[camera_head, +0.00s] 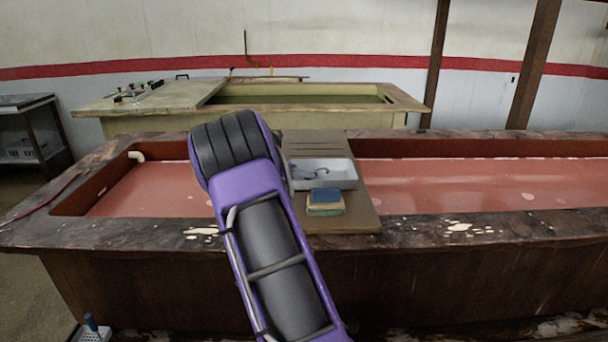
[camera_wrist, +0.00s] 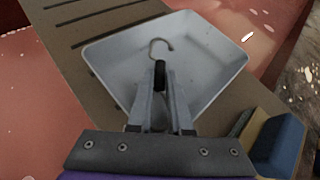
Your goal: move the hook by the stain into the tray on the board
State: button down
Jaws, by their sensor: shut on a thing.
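The hook (camera_wrist: 159,46) is a small bent metal piece, its curve showing past my fingertips in the wrist view. My gripper (camera_wrist: 160,76) is shut on it, and the fingers hide its lower part. Both are over the inside of the white tray (camera_wrist: 211,92); I cannot tell whether the hook touches the tray floor. In the head view the tray (camera_head: 340,183) lies on the brown board (camera_head: 350,213), which spans the tank. My wrist comes in from the tray's left side there.
A sponge with a blue top (camera_head: 325,195) sits on the board in front of the tray. Pale stains (camera_head: 201,231) and (camera_head: 462,228) mark the tank's front rim. The reddish tank (camera_head: 450,182) lies open on both sides of the board. Slots cut the board's far end.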

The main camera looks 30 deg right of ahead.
jog(key=c, duration=1.1)
grip_release()
jog(key=p+v, duration=0.1)
jog(key=v, duration=1.1)
jog(key=shift+r, duration=0.1)
